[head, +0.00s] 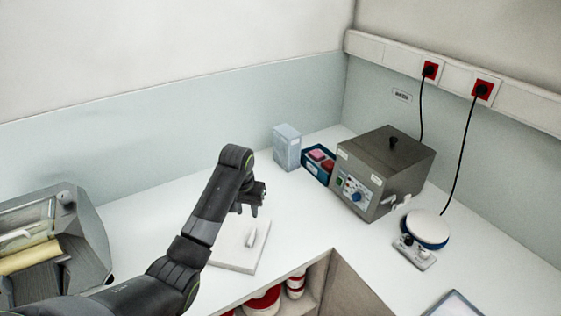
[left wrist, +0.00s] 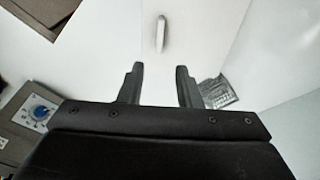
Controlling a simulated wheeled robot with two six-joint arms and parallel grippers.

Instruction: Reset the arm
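My left arm reaches in from the lower left in the head view. Its gripper (head: 252,208) hangs above the counter, over a pale board (head: 238,256) with a small whitish handle-like piece (head: 252,238) on it. In the left wrist view my left gripper (left wrist: 160,75) has its two fingers apart, with nothing between them. The whitish piece (left wrist: 160,33) lies beyond the fingertips there. My right gripper is not seen in either view.
A grey box-shaped device (head: 385,170) with a blue dial stands at the back right, beside a round-topped device (head: 424,228). A blue bin (head: 318,165) and a pale box (head: 287,147) stand at the back. A grey machine (head: 80,235) is at the left. White counter (head: 150,205) between is clear.

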